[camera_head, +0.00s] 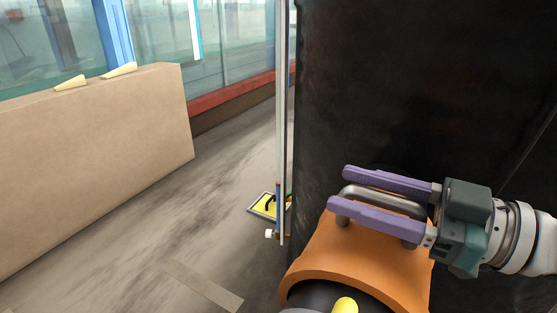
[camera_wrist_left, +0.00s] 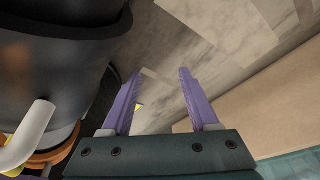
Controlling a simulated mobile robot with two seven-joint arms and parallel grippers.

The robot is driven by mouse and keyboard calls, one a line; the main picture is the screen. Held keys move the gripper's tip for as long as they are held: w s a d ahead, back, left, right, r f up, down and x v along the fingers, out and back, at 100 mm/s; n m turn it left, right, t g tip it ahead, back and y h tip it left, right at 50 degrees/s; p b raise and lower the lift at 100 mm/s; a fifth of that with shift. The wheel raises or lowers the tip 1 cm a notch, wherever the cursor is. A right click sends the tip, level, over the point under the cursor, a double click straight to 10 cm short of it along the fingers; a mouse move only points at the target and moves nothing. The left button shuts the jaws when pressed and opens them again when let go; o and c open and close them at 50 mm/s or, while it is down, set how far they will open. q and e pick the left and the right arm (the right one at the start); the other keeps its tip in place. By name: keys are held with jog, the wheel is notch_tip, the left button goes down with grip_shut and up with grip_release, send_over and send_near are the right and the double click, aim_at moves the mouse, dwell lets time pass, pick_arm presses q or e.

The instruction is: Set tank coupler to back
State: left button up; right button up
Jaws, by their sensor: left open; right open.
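An orange curved collar (camera_head: 330,252) with a bent metal handle (camera_head: 350,192) sits around a black pipe at the lower right of the head view. It looks like the tank coupler. My right gripper (camera_head: 340,188) reaches in from the right, its purple fingers open on either side of the handle. I cannot tell whether they touch it. A yellow knob (camera_head: 345,305) shows at the bottom edge. My left gripper (camera_wrist_left: 160,73) is open and empty over the floor in its wrist view, right of a dark round body (camera_wrist_left: 65,70) with orange parts and a pale bar (camera_wrist_left: 35,130).
A tall black wall or tank (camera_head: 400,80) fills the right behind the collar, with a thin upright pole (camera_head: 281,120) along its left edge. A yellow floor sign (camera_head: 266,207) is partly behind the pole. A beige block (camera_head: 90,150) stands left; floor between is clear.

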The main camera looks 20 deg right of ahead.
grip_shut()
dwell(0.5)
dwell(1.0)
